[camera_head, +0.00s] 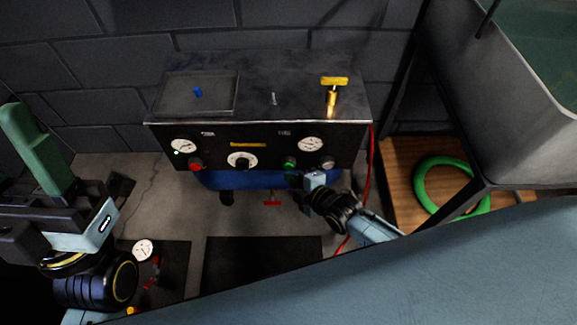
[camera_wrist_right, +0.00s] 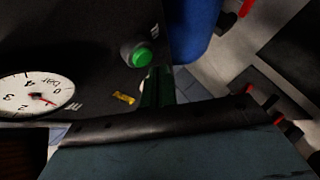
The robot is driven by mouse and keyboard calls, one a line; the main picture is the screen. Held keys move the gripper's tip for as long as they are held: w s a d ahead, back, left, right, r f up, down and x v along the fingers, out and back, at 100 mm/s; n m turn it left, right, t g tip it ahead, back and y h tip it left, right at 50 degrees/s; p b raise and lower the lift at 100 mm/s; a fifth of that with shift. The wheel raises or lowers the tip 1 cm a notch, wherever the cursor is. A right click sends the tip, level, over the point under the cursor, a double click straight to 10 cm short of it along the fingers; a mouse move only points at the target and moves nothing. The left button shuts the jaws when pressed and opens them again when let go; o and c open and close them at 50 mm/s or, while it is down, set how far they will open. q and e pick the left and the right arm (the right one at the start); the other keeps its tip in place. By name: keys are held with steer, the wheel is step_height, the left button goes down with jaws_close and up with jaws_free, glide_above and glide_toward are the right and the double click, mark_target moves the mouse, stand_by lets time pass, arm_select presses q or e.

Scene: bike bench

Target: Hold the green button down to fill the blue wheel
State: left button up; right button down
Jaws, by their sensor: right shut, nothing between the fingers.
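The green button (camera_head: 290,162) is on the black front panel of the bench unit (camera_head: 220,133), right of the black centre knob. In the right wrist view the green button (camera_wrist_right: 142,57) is in plain sight. My right gripper (camera_head: 298,178) is shut and empty, just below and right of the button. Its green fingers (camera_wrist_right: 157,86) show close to the button in the wrist view; no contact is visible. My left gripper (camera_head: 38,145) is at the far left, away from the panel; its jaw opening is unclear. I cannot make out a blue wheel.
A red button (camera_head: 196,164), a left gauge (camera_head: 184,146), a right gauge (camera_head: 310,144) and a grey knob (camera_head: 327,162) share the panel. A blue rounded body (camera_head: 250,180) is beneath. A red hose (camera_head: 371,175) hangs at right, near a green ring (camera_head: 422,184).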

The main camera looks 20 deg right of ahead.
steer(key=shift+w, duration=0.1)
stand_by(0.4)
steer(key=shift+w+d, duration=0.1)
steer(key=shift+w, duration=0.25)
steer(key=shift+w+d, duration=0.15)
steer(key=shift+w, duration=0.25)
stand_by(1.3)
steer(key=shift+s+a+p, duration=0.25)
steer(key=shift+s+p, duration=0.25)
steer(key=shift+s, duration=0.3)
